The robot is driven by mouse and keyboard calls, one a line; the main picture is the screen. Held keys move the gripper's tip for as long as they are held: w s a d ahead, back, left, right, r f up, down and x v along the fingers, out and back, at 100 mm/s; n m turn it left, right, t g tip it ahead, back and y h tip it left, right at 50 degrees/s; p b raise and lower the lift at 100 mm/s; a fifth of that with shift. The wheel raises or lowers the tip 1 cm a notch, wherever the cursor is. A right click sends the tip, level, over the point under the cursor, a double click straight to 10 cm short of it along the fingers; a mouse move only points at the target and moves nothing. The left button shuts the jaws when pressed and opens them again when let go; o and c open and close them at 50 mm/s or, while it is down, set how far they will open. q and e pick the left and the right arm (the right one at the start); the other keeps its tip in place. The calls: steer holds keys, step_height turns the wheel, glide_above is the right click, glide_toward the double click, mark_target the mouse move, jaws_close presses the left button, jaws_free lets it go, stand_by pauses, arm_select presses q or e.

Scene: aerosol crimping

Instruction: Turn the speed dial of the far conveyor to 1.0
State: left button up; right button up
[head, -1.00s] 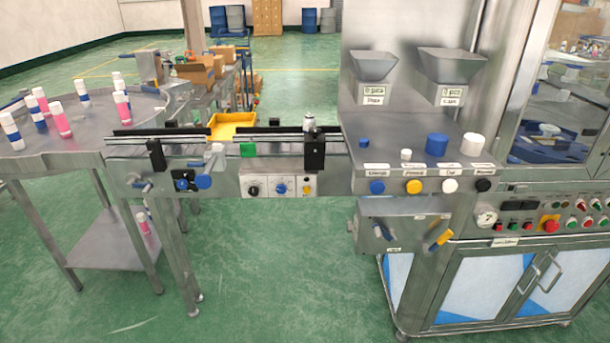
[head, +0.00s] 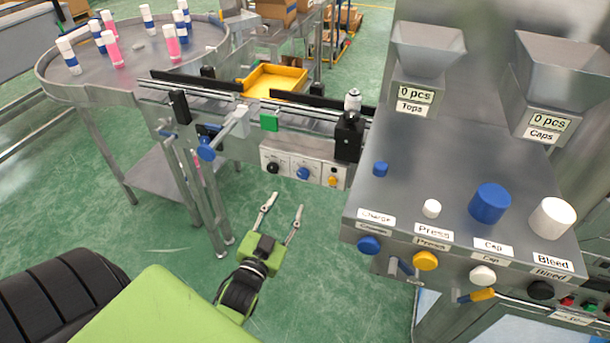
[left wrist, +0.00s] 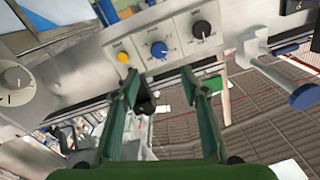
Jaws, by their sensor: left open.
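A small control panel (head: 290,163) on the front of the conveyor carries a black dial (head: 272,168), a blue dial (head: 303,173) and a yellow button (head: 333,181). Their markings are too small to read. My left gripper (head: 284,204) is open and empty, below and in front of the panel, apart from it. In the left wrist view the open fingers (left wrist: 160,82) point toward the panel, with the yellow button (left wrist: 122,57), blue dial (left wrist: 158,49) and black dial (left wrist: 202,29) beyond the tips. My right gripper is not in view.
A steel station (head: 400,170) with hoppers and coloured buttons stands right of the panel. A blue-knobbed clamp (head: 207,153) sticks out at left, and a black bracket (head: 348,137) is at right. A round table (head: 110,80) holds bottles. Green floor is clear below.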

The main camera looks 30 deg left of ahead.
mark_target(302, 175)
arm_select(q)
steer(key=p+x, duration=0.1)
steer(key=x, duration=0.9)
steer(key=shift+w+d, duration=0.1)
steer(key=shift+w, duration=0.55)
steer(key=shift+w+f, duration=0.1)
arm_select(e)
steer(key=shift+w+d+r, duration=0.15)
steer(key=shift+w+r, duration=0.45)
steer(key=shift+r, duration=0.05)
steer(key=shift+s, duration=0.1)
arm_select(q)
steer(key=shift+c, duration=1.1)
steer(key=c, duration=0.9)
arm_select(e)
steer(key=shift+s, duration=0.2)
